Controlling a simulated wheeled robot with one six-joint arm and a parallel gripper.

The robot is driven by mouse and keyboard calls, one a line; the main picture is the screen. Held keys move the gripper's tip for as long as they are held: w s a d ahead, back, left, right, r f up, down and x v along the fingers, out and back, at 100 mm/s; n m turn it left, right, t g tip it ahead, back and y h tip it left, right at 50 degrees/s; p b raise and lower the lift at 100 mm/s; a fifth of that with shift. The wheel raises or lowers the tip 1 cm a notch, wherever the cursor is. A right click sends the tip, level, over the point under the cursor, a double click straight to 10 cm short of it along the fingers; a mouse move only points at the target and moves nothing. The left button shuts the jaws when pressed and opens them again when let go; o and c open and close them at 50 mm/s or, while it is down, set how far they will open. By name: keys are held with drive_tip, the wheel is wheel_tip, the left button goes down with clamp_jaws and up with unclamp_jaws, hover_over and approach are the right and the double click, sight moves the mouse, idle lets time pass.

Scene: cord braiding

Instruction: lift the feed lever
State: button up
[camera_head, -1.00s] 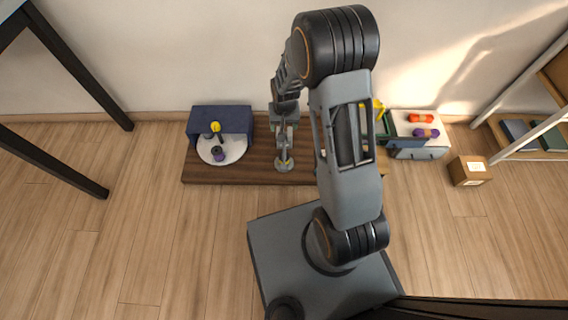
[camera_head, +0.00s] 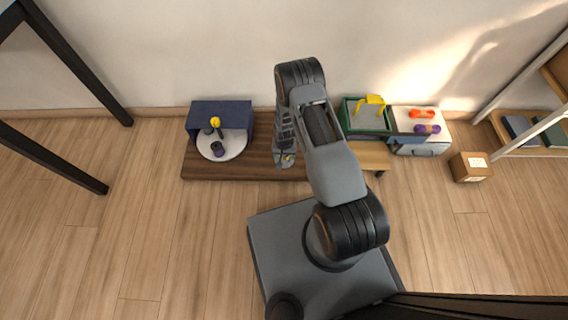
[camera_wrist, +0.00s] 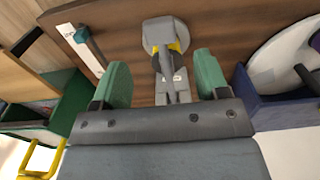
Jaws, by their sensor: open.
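In the head view my gripper (camera_head: 284,158) is over the middle of the board (camera_head: 235,172) and hides most of the lever.
A blue housing (camera_head: 222,114) with a white disc (camera_head: 236,146) stands on the board's left. A green box (camera_head: 352,118) with a yellow handle (camera_head: 372,99) and a white case (camera_head: 440,143) are to the right. A small brown box (camera_head: 470,168) sits on the floor.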

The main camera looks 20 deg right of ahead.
sight(284, 162)
wheel_tip(284, 162, down, 7)
drive_tip(key=shift+r+b, duration=0.2)
drive_tip(key=shift+b, duration=0.9)
drive_tip(key=shift+c, duration=0.4)
clamp_jaws()
drive_tip(key=shift+r, duration=0.15)
